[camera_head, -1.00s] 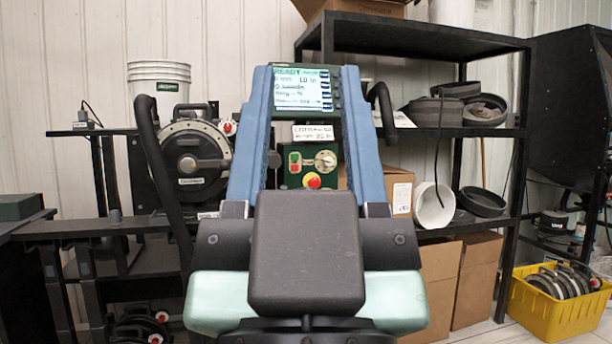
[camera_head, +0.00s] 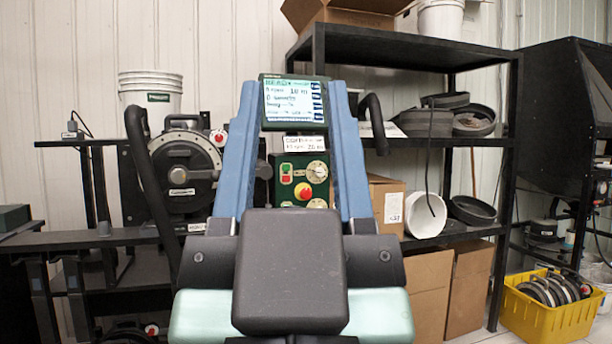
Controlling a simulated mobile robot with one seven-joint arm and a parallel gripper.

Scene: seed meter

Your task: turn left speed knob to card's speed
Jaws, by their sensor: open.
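A green control panel (camera_head: 288,194) stands upright at the middle of the head view. It has a pale round knob (camera_head: 317,170) at its upper right and a red button on yellow (camera_head: 303,191) below and left of that. A second pale knob (camera_head: 317,204) shows partly at the panel's lower edge. I cannot tell which knob is the left speed knob, and their pointer settings are too small to read. A white card (camera_head: 305,142) with handwritten-looking lines hangs above the panel; its text is not clearly legible.
A lit display (camera_head: 293,101) stands above the card. A round seed meter housing (camera_head: 184,170) is at left, below a white bucket (camera_head: 150,91). A black shelf (camera_head: 408,52) with cartons and bins is at right. A yellow crate (camera_head: 552,320) stands on the floor.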

